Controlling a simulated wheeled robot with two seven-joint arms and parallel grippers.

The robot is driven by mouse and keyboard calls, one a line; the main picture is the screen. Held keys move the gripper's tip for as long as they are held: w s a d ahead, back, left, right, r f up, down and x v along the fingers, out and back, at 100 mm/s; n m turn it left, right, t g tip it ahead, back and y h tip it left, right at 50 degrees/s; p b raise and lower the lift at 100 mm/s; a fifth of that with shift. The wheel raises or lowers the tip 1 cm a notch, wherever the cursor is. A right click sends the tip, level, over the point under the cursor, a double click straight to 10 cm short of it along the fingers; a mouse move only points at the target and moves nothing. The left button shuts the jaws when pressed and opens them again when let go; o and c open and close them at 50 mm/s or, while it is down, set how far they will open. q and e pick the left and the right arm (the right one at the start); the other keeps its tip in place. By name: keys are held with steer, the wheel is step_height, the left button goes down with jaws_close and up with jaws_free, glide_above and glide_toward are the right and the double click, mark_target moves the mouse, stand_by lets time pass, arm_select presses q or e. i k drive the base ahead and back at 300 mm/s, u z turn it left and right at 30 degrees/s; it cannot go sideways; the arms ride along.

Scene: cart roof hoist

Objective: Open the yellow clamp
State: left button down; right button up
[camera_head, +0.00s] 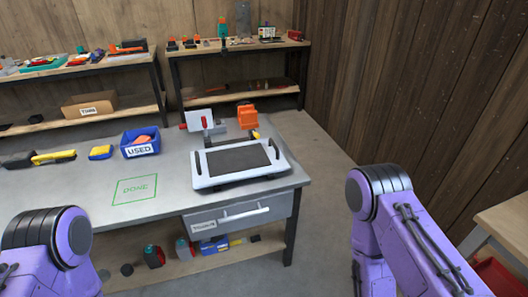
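A long yellow and black tool (54,157) lies at the left of the grey workbench (80,184). A small yellow block-like thing (100,152) lies just right of it. A bit of yellow (256,134) also shows below an orange part at the back of the white-framed tray. I cannot tell which of these is the yellow clamp, or whether it is open or shut. My purple arms show at the lower left and lower right, but neither gripper is in view.
A white-framed tray with a dark mat (200,169) stands on the bench's right. A blue "USED" bin (128,139) and a green "DONE" square (135,189) are left of it. A drawer (240,215) is below. Loaded shelves stand behind; a wooden table (505,222) is at right.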

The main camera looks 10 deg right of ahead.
mark_target(257, 136)
steer(key=z, duration=0.9)
steer(key=i, duration=1.2)
steer(key=u, duration=0.95)
